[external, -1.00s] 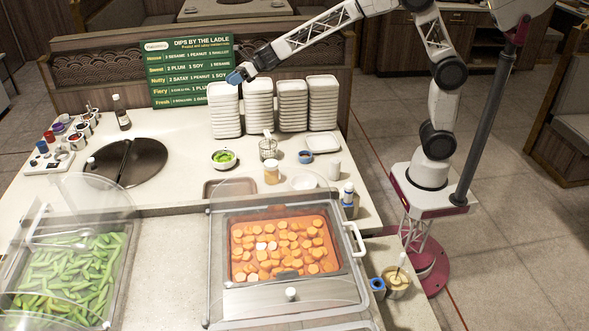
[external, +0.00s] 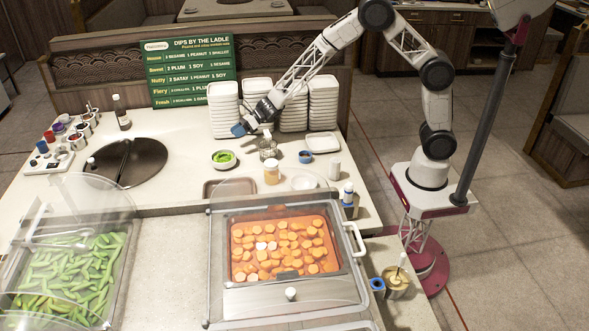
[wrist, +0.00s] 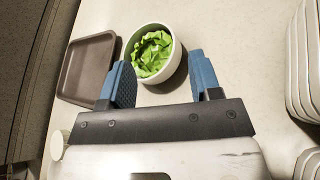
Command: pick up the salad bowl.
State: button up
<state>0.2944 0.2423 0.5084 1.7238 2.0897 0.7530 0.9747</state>
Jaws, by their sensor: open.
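The salad bowl (external: 223,159) is a small white bowl filled with green leaves, standing upright on the counter. In the wrist view the salad bowl (wrist: 152,54) lies just beyond my gripper, between the lines of the two fingers. My gripper (external: 240,129) is above the counter, behind and slightly right of the bowl in the external view. In the wrist view my gripper (wrist: 160,82) shows two blue fingers spread wide apart with nothing between them. The fingers appear apart from the bowl.
A brown tray (wrist: 88,68) lies beside the bowl. Plate stacks (external: 224,110) stand close behind my gripper. Counter to the bowl's left is clear up to the dark round lid (external: 126,163).

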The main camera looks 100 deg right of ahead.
aim_at(217, 154)
notch_tip(217, 154, down, 4)
jog(key=shift+r, duration=0.1)
jog(key=shift+w, duration=0.1)
jog(key=shift+x, duration=1.2)
jog(key=shift+x, duration=2.6)
jog(key=shift+a, duration=0.1)
grip_shut()
